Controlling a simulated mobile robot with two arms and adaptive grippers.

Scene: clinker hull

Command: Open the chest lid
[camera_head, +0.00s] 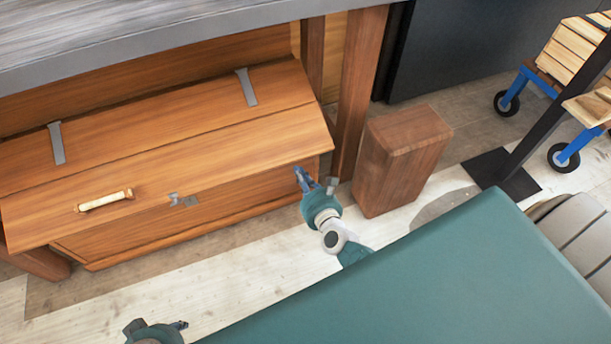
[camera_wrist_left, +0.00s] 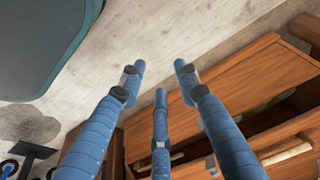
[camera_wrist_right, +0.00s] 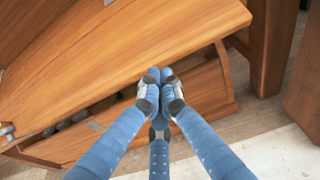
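The wooden chest (camera_head: 190,203) stands under the grey-topped bench. Its orange-brown lid (camera_head: 230,135) has two grey hinge straps and is partly raised. The right wrist view shows a dark gap between the lid (camera_wrist_right: 110,65) and chest body (camera_wrist_right: 200,90), with rounded things inside. My right gripper (camera_head: 312,183) is at the lid's front right corner. Its fingertips (camera_wrist_right: 160,73) are together at the lid's front edge; I cannot tell whether they touch it. My left gripper (camera_head: 165,328) is at the bottom of the head view, away from the chest. Its fingers (camera_wrist_left: 159,72) are spread and empty.
A cream handle-like bar (camera_head: 105,200) lies on the lid's left part. The bench (camera_head: 150,30) overhangs the chest's back. A wooden block (camera_head: 400,160) stands right of the chest beside a bench leg (camera_head: 355,90). Pale floor (camera_head: 240,265) in front is clear.

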